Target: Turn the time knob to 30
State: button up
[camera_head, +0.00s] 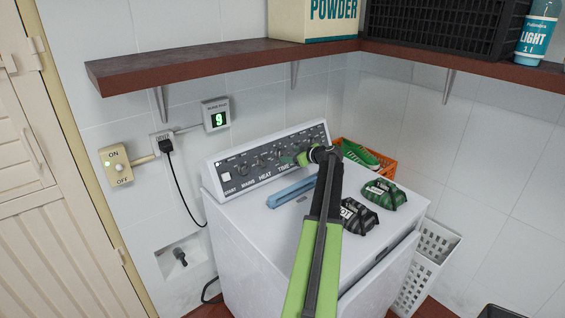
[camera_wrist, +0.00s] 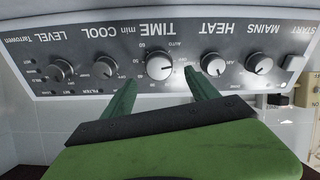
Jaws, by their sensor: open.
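The time knob (camera_wrist: 159,66) is a round pale knob on the dark control panel of the white machine. In the wrist view the panel appears upside down, with TIME min printed above the knob. The knob's pointer setting is too small to read surely. My gripper (camera_wrist: 160,77) is open, its two green fingers on either side of the time knob and slightly short of it; contact is not visible. In the head view my gripper (camera_head: 303,158) is at the right part of the panel (camera_head: 236,165) and hides some knobs.
The heat knob (camera_wrist: 213,64) and cool knob (camera_wrist: 105,67) flank the time knob closely. Two dark packs, one of them this green pack (camera_head: 384,194), and a blue bar (camera_head: 291,192) lie on the machine top. An orange basket (camera_head: 388,165) stands behind. A shelf (camera_head: 220,62) hangs above.

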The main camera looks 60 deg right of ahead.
aim_at(283, 154)
jog(key=b+x, duration=0.1)
jog(key=x, duration=0.4)
jog(key=shift+w+f, duration=0.1)
jog(key=shift+w, duration=0.05)
